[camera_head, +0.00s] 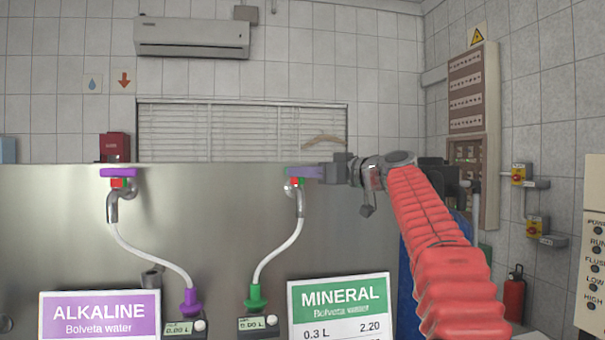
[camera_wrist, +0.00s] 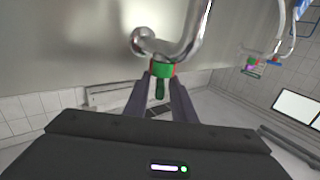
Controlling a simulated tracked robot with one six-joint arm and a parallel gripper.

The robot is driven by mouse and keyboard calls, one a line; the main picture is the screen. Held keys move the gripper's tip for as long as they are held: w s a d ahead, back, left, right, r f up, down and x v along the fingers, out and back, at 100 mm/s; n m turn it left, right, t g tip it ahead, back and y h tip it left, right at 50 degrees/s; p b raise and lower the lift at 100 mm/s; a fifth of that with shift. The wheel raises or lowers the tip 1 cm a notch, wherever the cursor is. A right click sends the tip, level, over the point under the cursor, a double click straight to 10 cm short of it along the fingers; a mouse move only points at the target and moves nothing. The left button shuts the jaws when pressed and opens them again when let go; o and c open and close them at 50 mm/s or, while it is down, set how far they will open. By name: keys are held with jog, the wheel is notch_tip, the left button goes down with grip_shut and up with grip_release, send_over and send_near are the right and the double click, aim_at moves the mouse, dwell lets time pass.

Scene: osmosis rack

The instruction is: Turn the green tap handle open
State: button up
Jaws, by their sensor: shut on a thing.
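The green tap handle (camera_wrist: 160,89) shows in the wrist view below a red and green collar on the chrome tap (camera_wrist: 176,45). My gripper (camera_wrist: 161,79) has one dark finger on each side of the handle and is shut on it. In the head view my gripper (camera_head: 298,172) reaches in from the right to the top of the middle tap (camera_head: 299,204). There its finger covers most of the handle. A white hose runs from this tap down to a green nozzle (camera_head: 257,297).
A second tap with a purple handle (camera_head: 118,172) stands to the left, its hose ending in a purple nozzle (camera_head: 190,302). The ALKALINE sign (camera_head: 99,317) and MINERAL sign (camera_head: 338,306) stand low in front. The steel panel (camera_head: 215,215) between the taps is clear.

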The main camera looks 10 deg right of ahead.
jog(key=shift+s+a+r+m+t+h, duration=0.15)
jog(key=shift+m+t+h, duration=0.6)
jog(key=shift+h, duration=0.45)
jog(key=shift+a+m+t+h, duration=0.1)
jog(key=shift+m+t+h, duration=0.25)
jog(key=shift+m+h, duration=0.35)
jog(key=shift+s+a+m+t+h, duration=0.1)
jog(key=shift+m+t+h, duration=0.25)
jog(key=shift+m+h, duration=0.75)
jog(key=shift+a+m+t+h, duration=0.1)
jog(key=shift+m+t+h, duration=0.35)
jog(key=shift+h, duration=1.05)
jog(key=o, duration=0.7)
